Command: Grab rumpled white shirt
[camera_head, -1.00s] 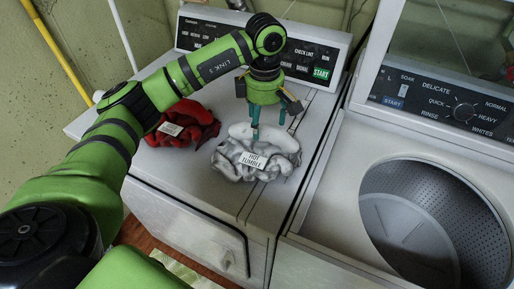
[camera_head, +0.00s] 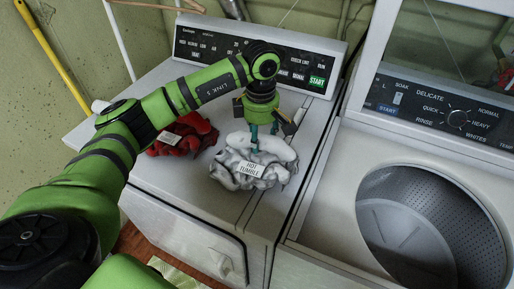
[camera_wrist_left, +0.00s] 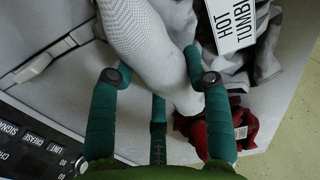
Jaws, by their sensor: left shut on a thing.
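The rumpled white shirt (camera_head: 233,160) lies in a heap on top of the closed dryer (camera_head: 200,186), with a "HOT TUMBLE" label on its front. My left gripper (camera_head: 263,143) points down into the back part of the shirt, and its teal fingers are shut on the cloth. In the left wrist view, the white mesh-like cloth (camera_wrist_left: 150,45) runs between the gripper's fingers (camera_wrist_left: 158,82). Part of the shirt is hidden behind the fingers. My right gripper is in neither view now.
A red cloth (camera_head: 190,135) with a white label lies left of the shirt, beneath my left arm. The dryer's control panel (camera_head: 215,45) rises behind. An open washer with a metal drum (camera_head: 425,215) stands to the right.

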